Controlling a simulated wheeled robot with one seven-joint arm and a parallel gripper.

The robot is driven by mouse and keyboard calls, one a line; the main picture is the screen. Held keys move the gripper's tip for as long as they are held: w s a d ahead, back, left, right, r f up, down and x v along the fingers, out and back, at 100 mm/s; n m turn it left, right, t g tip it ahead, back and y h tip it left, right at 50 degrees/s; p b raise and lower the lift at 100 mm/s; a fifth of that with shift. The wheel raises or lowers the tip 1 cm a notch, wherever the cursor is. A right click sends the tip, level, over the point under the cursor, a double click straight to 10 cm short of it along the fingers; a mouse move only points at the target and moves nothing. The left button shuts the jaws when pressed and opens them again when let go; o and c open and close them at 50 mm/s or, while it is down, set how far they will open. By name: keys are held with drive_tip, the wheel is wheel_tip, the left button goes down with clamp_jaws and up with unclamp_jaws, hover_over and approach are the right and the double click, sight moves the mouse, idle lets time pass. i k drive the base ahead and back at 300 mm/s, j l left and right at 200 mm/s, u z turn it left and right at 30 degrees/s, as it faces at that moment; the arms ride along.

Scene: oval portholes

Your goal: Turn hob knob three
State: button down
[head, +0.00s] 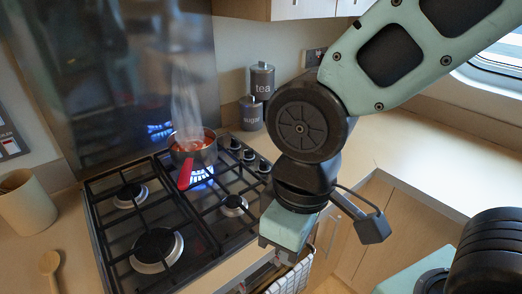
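The gas hob (195,228) has a row of dark round knobs with light rims along its right edge. Three show clearly: one at the back (235,143), a middle one (249,155) and a nearer one (264,166). Any knobs further forward are hidden behind my arm. I cannot read which knob is number three. My gripper's teal body (287,228) hangs by the hob's front right corner, nearer to the camera than the visible knobs and apart from them in the picture. Its fingers are not clear, so I cannot tell their opening.
A steaming pan (194,150) with red contents and a red handle stands on the back right burner, over a blue flame. Grey tea (262,82) and sugar (251,113) canisters stand behind. A beige pot (26,205) and wooden spoon (50,268) are left. The right worktop (430,150) is clear.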

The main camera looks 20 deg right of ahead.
sight(249, 154)
drive_tip(key=i+u, duration=0.5)
drive_tip(key=u, duration=0.2)
